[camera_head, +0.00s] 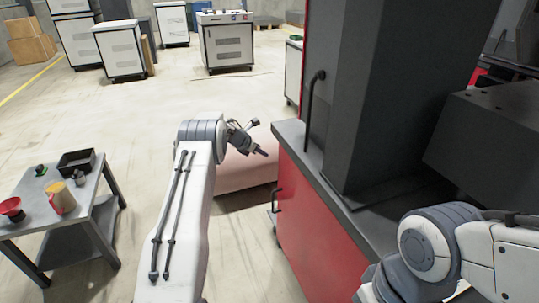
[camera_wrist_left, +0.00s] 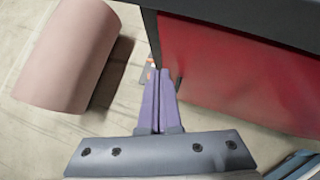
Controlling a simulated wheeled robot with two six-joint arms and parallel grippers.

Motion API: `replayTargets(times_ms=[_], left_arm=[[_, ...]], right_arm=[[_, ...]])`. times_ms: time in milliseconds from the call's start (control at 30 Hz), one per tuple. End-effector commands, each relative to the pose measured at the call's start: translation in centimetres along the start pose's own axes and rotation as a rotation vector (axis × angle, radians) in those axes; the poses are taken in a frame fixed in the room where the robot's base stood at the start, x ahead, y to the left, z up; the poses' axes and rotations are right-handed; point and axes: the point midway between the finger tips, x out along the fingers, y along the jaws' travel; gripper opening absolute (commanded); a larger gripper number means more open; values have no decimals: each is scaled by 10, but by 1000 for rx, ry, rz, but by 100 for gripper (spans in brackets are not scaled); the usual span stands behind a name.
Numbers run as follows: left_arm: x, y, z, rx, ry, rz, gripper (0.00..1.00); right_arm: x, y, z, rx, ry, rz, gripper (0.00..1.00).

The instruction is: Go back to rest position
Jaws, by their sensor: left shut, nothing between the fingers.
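My left gripper (camera_head: 262,153) is at the end of my left arm, in the middle of the head view, just left of the red machine cabinet (camera_head: 312,215). In the left wrist view its two fingers (camera_wrist_left: 160,100) lie together, shut and empty. They point along the edge of the red cabinet, which fills the right of that view. My right arm shows at the lower right of the head view, but its gripper is out of sight.
A pink rounded block (camera_head: 240,172) lies on the floor behind the left gripper. A grey table (camera_head: 95,188) with a black tray (camera_head: 76,162), a red funnel-like bowl (camera_head: 11,207) and a yellow container (camera_head: 61,198) stands at left. White cabinets (camera_head: 227,44) stand far back. Open floor lies between.

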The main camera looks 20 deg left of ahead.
Motion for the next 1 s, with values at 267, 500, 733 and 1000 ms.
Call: replayTargets(times_ms=[267, 500, 733, 1000], left_arm=[[-60, 15, 5, 3, -1, -1, 0], [-78, 18, 6, 6, 0, -6, 0], [-81, 14, 15, -45, -20, 2, 0], [-111, -38, 89, -817, -244, 85, 0]], right_arm=[[-4, 0, 0, 0, 0, 0, 0], [-4, 0, 0, 0, 0, 0, 0], [-4, 0, 0, 0, 0, 0, 0], [-4, 0, 0, 0, 0, 0, 0]])
